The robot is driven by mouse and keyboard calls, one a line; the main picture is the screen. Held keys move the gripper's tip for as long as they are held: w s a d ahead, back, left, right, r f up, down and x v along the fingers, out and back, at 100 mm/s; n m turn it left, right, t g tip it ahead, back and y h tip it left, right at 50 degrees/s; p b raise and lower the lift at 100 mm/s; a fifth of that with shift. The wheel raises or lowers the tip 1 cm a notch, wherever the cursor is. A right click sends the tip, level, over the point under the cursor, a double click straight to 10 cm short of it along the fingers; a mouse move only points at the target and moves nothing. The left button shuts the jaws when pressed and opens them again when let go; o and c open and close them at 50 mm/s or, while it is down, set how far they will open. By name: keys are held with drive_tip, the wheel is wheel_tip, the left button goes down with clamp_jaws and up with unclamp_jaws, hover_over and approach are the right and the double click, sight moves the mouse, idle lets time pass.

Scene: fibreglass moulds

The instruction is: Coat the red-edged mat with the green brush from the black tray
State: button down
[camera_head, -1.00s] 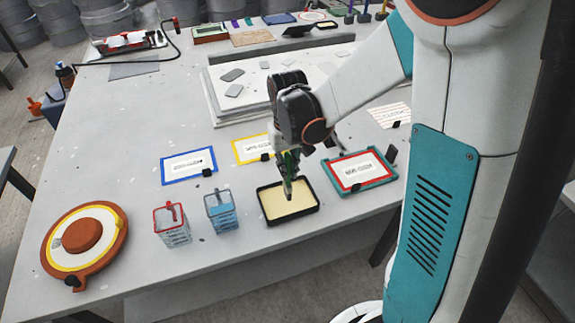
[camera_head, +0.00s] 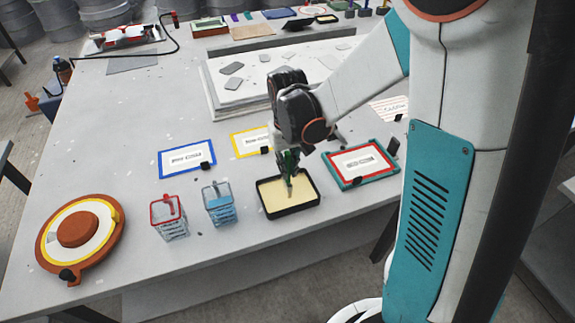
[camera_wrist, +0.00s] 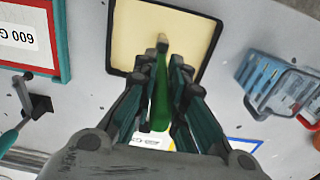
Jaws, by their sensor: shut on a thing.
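My gripper (camera_head: 287,157) is shut on the green brush (camera_wrist: 160,92), which points down over the black tray (camera_head: 317,204). In the wrist view the brush's pale tip lies over the cream-coloured contents of the black tray (camera_wrist: 109,45); I cannot tell whether it touches them. The red-edged mat (camera_head: 361,163) lies on a teal base to the right of the tray, with white in its middle and a printed label. Its red edge also shows at the left of the wrist view (camera_wrist: 54,35).
A blue-edged mat (camera_head: 187,158) and a yellow-edged mat (camera_head: 240,134) lie behind the tray. A blue basket (camera_head: 219,205) and a red-rimmed basket (camera_head: 169,218) stand left of it. A round orange mould (camera_head: 45,242) sits far left. Black clips stand by the red-edged mat.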

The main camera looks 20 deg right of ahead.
sight(288, 152)
idle(0.6)
drive_tip(key=shift+r+p, duration=1.5)
drive_tip(key=shift+r, duration=0.65)
drive_tip(key=shift+r+p, duration=1.75)
drive_tip(key=shift+r, duration=0.85)
